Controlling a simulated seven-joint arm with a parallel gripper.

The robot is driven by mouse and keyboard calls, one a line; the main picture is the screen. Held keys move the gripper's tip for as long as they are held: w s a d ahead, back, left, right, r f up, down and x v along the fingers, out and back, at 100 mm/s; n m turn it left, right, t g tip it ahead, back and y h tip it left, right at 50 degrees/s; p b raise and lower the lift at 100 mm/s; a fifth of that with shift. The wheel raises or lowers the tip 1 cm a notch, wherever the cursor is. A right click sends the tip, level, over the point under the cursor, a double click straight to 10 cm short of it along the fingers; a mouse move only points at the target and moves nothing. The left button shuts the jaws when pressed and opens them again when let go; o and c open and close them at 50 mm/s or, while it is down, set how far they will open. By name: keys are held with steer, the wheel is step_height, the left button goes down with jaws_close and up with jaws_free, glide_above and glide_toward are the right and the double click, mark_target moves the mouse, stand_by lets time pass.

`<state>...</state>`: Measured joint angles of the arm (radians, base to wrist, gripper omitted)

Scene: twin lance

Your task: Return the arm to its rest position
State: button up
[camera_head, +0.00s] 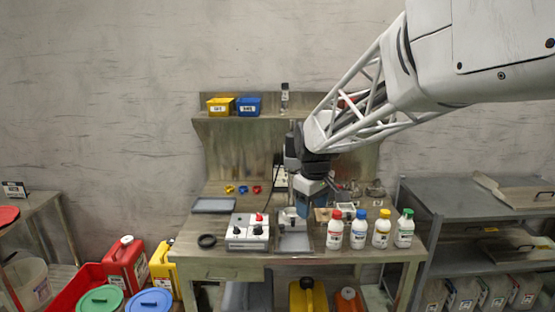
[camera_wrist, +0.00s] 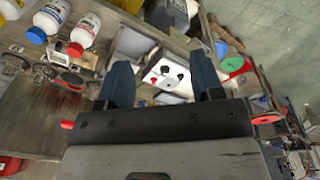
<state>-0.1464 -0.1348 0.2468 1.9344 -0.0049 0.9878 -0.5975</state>
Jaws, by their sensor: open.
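My arm reaches in from the upper right in the head view and hangs over the workbench (camera_head: 215,258). My gripper (camera_head: 312,192) points down above the bench, behind the row of bottles. In the wrist view my gripper (camera_wrist: 163,85) shows two blue fingers spread apart with nothing held between them.
Bottles with red (camera_head: 335,233), blue (camera_head: 358,232), yellow (camera_head: 382,231) and green (camera_head: 404,230) caps stand at the bench's front right. A grey tray (camera_head: 213,205) lies at left. A shelf above holds yellow (camera_head: 220,106) and blue (camera_head: 248,106) bins. A metal rack (camera_head: 450,205) stands right.

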steer(key=s+d+f+m, duration=0.1)
steer(key=s+d+m, duration=0.2)
steer(key=s, duration=0.8)
steer(key=s+d+f+m+t, duration=0.1)
steer(key=s+d+m, duration=0.2)
steer(key=s, duration=0.8)
steer(key=s+d+f+m, duration=0.1)
steer(key=s+d+m, duration=0.1)
steer(key=s, duration=0.9)
steer(key=shift+s+d+m, duration=0.25)
steer(key=shift+d+m, duration=0.15)
steer(key=shift+d, duration=0.4)
